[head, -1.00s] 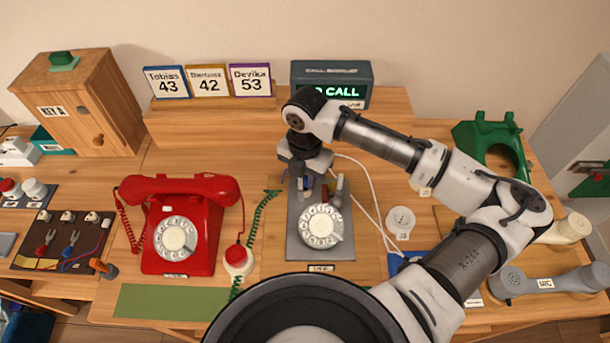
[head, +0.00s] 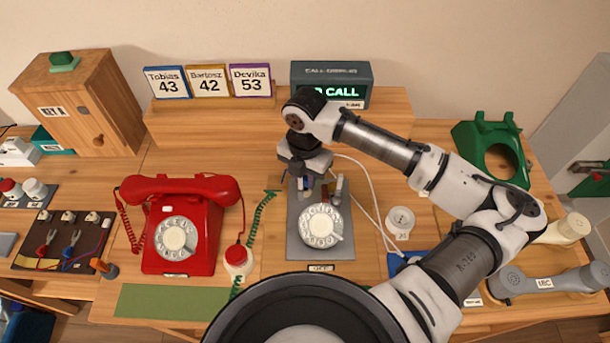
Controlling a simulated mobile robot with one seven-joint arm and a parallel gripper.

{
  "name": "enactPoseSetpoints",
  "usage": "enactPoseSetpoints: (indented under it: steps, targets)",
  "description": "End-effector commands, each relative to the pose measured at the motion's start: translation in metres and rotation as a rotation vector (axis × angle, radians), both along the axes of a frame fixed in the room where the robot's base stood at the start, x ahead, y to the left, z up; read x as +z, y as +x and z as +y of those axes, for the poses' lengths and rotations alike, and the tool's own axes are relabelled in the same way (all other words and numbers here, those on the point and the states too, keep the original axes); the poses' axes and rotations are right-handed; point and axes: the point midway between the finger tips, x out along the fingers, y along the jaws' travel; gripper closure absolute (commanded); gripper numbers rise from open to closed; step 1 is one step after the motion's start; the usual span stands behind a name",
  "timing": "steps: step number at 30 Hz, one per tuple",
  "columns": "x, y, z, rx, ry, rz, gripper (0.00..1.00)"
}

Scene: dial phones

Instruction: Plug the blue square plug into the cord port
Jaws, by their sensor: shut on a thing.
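My gripper (head: 306,182) points down over the back of a grey plate (head: 294,240) that carries a white dial (head: 321,226). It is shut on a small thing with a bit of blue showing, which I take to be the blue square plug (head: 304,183). The arm and fingers hide most of the plug. I cannot make out the cord port, and I cannot tell whether the plug touches anything below. A white cord (head: 370,188) runs from behind the gripper down to the right.
A red dial phone (head: 182,224) stands left, with a green coiled cord (head: 262,215) between it and the plate. A call display (head: 331,80) sits on the wooden shelf behind. A round white piece (head: 400,220) and a green phone body (head: 492,145) are to the right.

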Motion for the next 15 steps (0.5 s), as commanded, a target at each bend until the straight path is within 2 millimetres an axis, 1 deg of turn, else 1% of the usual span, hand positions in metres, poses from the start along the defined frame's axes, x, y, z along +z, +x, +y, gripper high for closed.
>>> enactPoseSetpoints:
  steps: [15]
  targets:
    - [-0.011,0.000,0.000,0.000,0.001,0.001,0.97]
